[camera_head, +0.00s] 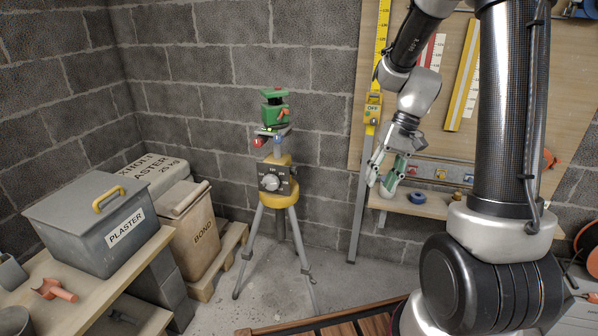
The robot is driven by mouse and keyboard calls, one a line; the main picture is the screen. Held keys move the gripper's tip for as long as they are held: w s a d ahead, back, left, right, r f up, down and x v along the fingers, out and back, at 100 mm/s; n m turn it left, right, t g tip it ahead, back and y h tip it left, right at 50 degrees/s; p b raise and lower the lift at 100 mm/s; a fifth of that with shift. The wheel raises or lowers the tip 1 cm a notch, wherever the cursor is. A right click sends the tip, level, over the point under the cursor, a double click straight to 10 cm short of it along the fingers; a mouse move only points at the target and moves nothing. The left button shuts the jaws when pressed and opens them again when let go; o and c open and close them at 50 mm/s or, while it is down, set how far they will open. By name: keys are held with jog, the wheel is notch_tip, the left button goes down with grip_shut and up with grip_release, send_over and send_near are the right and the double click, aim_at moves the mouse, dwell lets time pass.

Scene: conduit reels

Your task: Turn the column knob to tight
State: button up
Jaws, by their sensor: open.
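A tripod (282,199) with a yellow head stands on the floor at the centre. On its front is a dark dial plate (289,187) with a pale round knob (270,182), which I take to be the column knob. The plate has small markings around the knob, too small to read, so I cannot tell its setting. A green levelling instrument (274,107) sits on top. My gripper (380,186) is open and points down, to the right of the tripod and apart from the knob. It holds nothing that I can see.
A grey plaster bin (100,225) and a bond bin (188,232) stand at left. A wall shelf (425,207) and yellow level (378,60) are behind my gripper. A wooden slatted surface (335,322) lies in front.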

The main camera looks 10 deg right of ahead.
jog(key=w+a+f+n+t+y, duration=0.1)
jog(key=w+a+f+n+y, duration=0.2)
jog(key=w+f, duration=1.1)
jog(key=n+t+y, duration=0.5)
jog(key=n+t, duration=0.2)
jog(key=n, duration=0.4)
send_near(296, 171)
jog(key=x, duration=0.8)
jog(key=shift+w+a+f, duration=0.2)
jog(key=shift+w, duration=0.15)
jog(key=c, duration=0.7)
